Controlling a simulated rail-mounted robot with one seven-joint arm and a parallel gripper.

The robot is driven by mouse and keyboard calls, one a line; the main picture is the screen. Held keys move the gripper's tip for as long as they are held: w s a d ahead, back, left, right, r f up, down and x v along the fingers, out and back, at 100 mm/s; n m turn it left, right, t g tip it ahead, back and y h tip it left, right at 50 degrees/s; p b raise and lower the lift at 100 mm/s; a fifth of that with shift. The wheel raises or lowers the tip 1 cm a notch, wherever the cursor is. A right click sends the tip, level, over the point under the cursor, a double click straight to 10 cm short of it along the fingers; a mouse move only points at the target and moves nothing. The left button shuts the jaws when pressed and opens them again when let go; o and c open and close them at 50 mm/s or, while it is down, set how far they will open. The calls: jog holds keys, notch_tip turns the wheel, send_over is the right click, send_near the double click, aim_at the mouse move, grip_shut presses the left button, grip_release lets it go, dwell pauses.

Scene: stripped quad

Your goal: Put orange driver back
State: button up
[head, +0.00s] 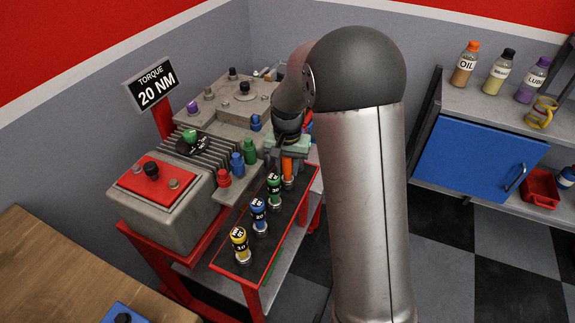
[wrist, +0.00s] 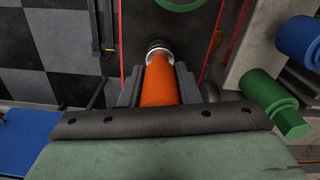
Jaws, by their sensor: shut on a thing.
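The orange driver (head: 287,168) stands upright at the far end of the black-topped, red-edged tool shelf (head: 262,222). My gripper (head: 288,158) is above the shelf and shut on its orange handle. In the wrist view, the driver (wrist: 159,84) lies between the two dark fingers of my gripper (wrist: 158,78), its metal collar pointing to the black shelf surface. I cannot tell whether its lower end is seated or just above the shelf. Green (head: 274,190), blue (head: 259,217) and yellow (head: 239,245) drivers stand in a row nearer the camera.
A grey machine block (head: 165,210) with red, blue and green caps stands left of the shelf. A sign (head: 155,85) reads "TORQUE 20 NM". My arm covers the middle right. A blue cabinet (head: 480,158) with bottles on top stands at the right.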

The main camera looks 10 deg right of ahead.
jog(key=shift+f, duration=0.1)
jog(key=o, duration=1.1)
notch_tip(320, 180, up, 12)
jog(key=shift+f, duration=0.2)
jog(key=shift+s+r, duration=0.15)
jog(key=shift+r, duration=0.15)
jog(key=s+f+n, duration=0.1)
jog(key=s+n, duration=0.1)
jog(key=s, duration=0.7)
jog(key=s+f+n, duration=0.1)
jog(key=s+f, duration=0.1)
jog(key=s, duration=0.7)
jog(key=s+a+f+n, duration=0.1)
jog(key=s+n, duration=0.1)
jog(key=s, duration=0.7)
jog(key=shift+f+n, duration=0.25)
jog(key=shift+n, duration=0.05)
